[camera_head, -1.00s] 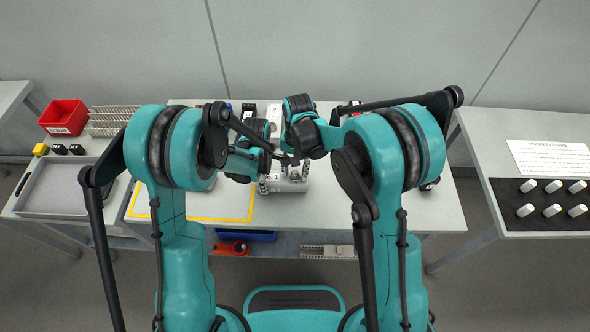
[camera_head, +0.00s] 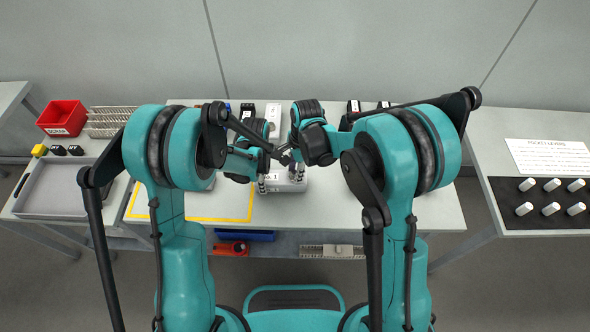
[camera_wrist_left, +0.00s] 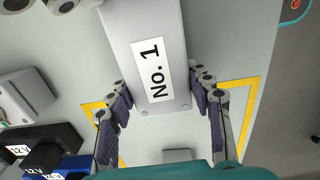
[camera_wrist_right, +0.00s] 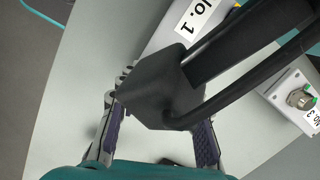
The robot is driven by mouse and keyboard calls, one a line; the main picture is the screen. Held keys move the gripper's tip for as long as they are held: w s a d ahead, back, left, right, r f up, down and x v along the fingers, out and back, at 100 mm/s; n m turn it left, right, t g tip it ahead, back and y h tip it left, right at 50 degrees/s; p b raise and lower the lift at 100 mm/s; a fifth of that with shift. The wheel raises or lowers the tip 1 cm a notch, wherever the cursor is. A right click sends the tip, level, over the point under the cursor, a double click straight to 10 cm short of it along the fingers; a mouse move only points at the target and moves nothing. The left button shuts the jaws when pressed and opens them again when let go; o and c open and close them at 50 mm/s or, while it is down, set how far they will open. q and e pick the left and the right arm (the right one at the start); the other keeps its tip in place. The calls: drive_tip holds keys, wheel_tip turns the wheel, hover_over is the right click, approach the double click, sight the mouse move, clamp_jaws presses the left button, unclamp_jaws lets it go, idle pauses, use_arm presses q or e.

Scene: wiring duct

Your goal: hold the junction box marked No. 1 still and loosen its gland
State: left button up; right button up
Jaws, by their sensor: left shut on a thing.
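The junction box marked No. 1 (camera_wrist_left: 151,22) is a pale grey block with a white label, on the table near its front middle. My left gripper (camera_wrist_left: 158,97) is shut on it, one finger along each long side. The box also shows in the head view (camera_head: 283,185), partly covered by my arms. My right gripper (camera_wrist_right: 160,110) has its fingers wide apart, above and beside the box. A black block with bars, possibly part of my other arm, crosses in front of it and hides part of the box. The box's gland is not visible in any view now.
A box marked No. 3 with a metal gland (camera_wrist_right: 299,97) stands nearby. A red scrap bin (camera_head: 63,117) and a grey tray (camera_head: 62,186) stand at left.

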clamp_jaws()
drive_tip(key=n, duration=0.5)
drive_tip(key=shift+a+g, duration=0.1)
drive_tip(key=shift+g, duration=0.2)
drive_tip(key=n+h, duration=0.1)
drive_tip(key=n, duration=0.5)
drive_tip(key=shift+w, duration=0.1)
drive_tip(key=shift+o, duration=1.8)
unclamp_jaws()
